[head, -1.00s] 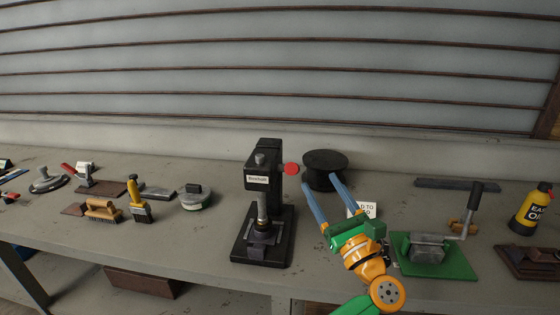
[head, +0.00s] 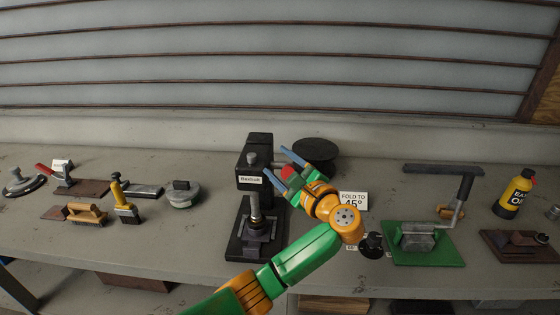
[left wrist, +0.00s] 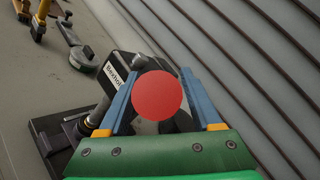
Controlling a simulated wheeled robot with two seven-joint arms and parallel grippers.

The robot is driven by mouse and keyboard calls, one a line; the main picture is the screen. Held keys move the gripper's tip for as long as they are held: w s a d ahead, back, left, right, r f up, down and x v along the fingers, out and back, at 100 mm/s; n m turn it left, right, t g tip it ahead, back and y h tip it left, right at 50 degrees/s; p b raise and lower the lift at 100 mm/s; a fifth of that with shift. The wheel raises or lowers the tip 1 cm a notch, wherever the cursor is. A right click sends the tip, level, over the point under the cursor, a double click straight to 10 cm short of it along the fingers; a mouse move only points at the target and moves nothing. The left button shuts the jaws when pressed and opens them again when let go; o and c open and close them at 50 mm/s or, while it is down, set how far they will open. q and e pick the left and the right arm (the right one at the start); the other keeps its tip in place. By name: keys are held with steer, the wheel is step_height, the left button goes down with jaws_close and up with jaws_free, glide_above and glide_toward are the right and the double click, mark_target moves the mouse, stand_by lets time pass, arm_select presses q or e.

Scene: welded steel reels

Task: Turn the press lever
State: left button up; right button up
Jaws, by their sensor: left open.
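The black press (head: 255,178) with a white label stands upright on the grey bench. Its lever ends in a red knob (head: 287,171), which sticks out at the press's right side. My left gripper (head: 279,157) is open beside the press head, with its blue fingers on either side of the knob. In the left wrist view the red knob (left wrist: 157,96) lies between the two fingers, and the press (left wrist: 121,68) is behind it. I cannot tell whether the fingers touch the knob. The lever shaft is hidden. My right gripper is not in view.
A black round block (head: 318,149) stands behind my gripper. A "FOLD TO 45°" sign (head: 353,200) and a green-based bending tool (head: 445,254) with an upright handle are to the right. Brushes and other tools lie on the left. A yellow bottle (head: 514,195) stands far right.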

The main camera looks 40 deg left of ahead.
arm_select(q)
steer(key=shift+d, duration=0.2)
jaws_close()
stand_by(1.1)
